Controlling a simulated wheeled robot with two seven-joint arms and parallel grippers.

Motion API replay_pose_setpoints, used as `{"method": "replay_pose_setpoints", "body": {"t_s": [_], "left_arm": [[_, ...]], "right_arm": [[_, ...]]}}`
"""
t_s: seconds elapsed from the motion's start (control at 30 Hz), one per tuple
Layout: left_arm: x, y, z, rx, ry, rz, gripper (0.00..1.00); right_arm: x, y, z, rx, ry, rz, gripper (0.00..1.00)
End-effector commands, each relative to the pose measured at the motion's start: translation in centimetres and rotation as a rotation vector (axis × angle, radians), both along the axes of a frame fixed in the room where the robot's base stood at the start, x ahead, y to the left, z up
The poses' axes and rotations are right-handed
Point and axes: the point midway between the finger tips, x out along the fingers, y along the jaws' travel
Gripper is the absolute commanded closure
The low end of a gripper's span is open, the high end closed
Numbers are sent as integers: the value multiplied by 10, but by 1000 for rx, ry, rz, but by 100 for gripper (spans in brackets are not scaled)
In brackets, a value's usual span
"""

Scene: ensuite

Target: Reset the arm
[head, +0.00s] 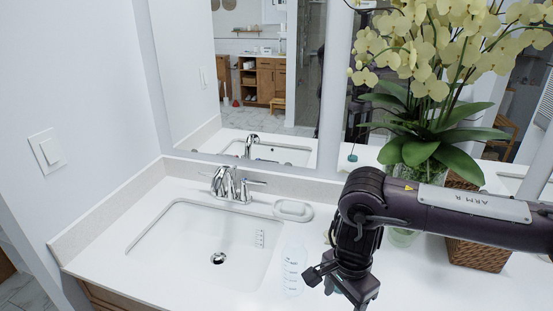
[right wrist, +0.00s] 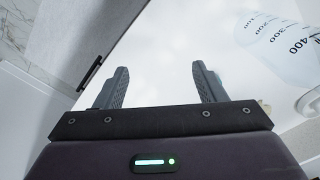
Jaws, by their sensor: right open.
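My right arm (head: 440,203) reaches in from the right over the white counter, bent down at its wrist. My right gripper (head: 345,296) hangs low over the counter's front part, just right of a clear bottle (head: 292,268) with measuring marks. Its fingertips are hard to make out in the head view. In the right wrist view the right gripper (right wrist: 160,82) is open, its two fingers apart with nothing between them. The bottle (right wrist: 275,45) stands beyond the right finger, apart from it. My left gripper is not in view.
A white sink (head: 190,235) with a chrome faucet (head: 230,183) is left of the arm. A soap dish (head: 293,209) sits behind the bottle. An orchid (head: 430,145) and a wicker basket (head: 478,257) stand behind the arm. A mirror (head: 240,90) backs the counter.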

Motion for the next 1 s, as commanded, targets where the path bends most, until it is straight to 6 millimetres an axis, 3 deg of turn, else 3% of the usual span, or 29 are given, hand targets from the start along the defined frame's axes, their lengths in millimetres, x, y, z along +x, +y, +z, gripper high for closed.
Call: {"method": "replay_pose_setpoints", "body": {"t_s": [0.1,0.37,0.57,0.7,0.87,1.0], "left_arm": [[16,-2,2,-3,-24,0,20],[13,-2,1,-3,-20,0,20],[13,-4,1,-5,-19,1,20],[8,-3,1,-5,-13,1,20],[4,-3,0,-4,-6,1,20],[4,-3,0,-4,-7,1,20]], "right_arm": [[-4,14,-7,29,-5,-14,36],[-16,58,-23,130,-26,-80,36],[-34,111,-34,271,-29,-192,36],[-52,159,-36,415,-8,-329,36],[-78,228,-17,666,84,-633,36],[-86,272,21,906,253,-1051,36]]}}
